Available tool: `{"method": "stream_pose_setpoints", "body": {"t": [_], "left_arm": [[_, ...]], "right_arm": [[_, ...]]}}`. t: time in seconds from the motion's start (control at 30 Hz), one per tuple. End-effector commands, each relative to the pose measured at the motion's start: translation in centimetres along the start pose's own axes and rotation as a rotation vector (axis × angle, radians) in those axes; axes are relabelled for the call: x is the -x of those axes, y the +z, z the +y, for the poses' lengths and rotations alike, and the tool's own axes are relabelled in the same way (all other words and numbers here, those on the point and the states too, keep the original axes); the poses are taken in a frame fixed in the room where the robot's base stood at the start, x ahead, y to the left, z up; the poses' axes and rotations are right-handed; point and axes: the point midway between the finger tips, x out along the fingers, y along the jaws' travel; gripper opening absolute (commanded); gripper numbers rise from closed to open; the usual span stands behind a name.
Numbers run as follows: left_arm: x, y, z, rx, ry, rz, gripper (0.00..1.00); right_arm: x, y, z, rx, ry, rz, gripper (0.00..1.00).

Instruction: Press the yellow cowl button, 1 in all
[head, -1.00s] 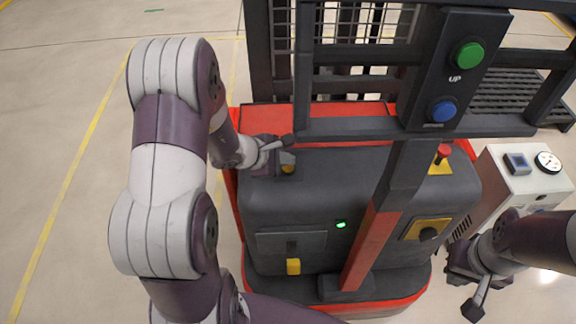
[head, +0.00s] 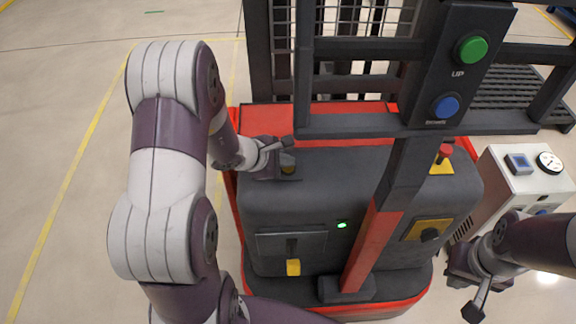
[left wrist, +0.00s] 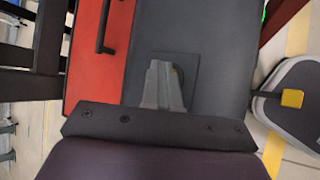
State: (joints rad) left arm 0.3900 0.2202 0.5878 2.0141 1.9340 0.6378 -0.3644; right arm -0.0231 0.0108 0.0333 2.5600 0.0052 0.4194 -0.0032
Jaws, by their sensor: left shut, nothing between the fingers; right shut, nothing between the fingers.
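The yellow cowl button (head: 288,169) sits on a dark square plate at the left of the truck's grey cowl, just below the red strip. Only a small dark-yellow part shows below my left gripper's tips. My left gripper (head: 284,158) is shut and empty, with its tips over the button; I cannot tell whether they touch it. In the left wrist view my left gripper (left wrist: 162,70) reaches over the plate and hides most of the button (left wrist: 179,74). My right gripper (head: 475,306) is shut and empty at the lower right, away from the cowl.
A dark mast with a green button (head: 470,50) and a blue button (head: 445,108) stands in front of the cowl. A red knob (head: 445,152) is on the cowl's right. A white box (head: 510,185) stands at the right. The floor at left is clear.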

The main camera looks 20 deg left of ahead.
Motion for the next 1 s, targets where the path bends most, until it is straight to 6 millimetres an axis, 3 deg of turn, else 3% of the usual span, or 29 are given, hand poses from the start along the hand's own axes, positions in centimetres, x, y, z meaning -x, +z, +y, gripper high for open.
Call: {"method": "stream_pose_setpoints", "body": {"t": [1.0], "left_arm": [[1.2,0.9,0.9,0.0,-0.001,0.001,0.0]], "right_arm": [[1.0,-0.1,0.0,0.0,0.0,0.0,0.0]]}}
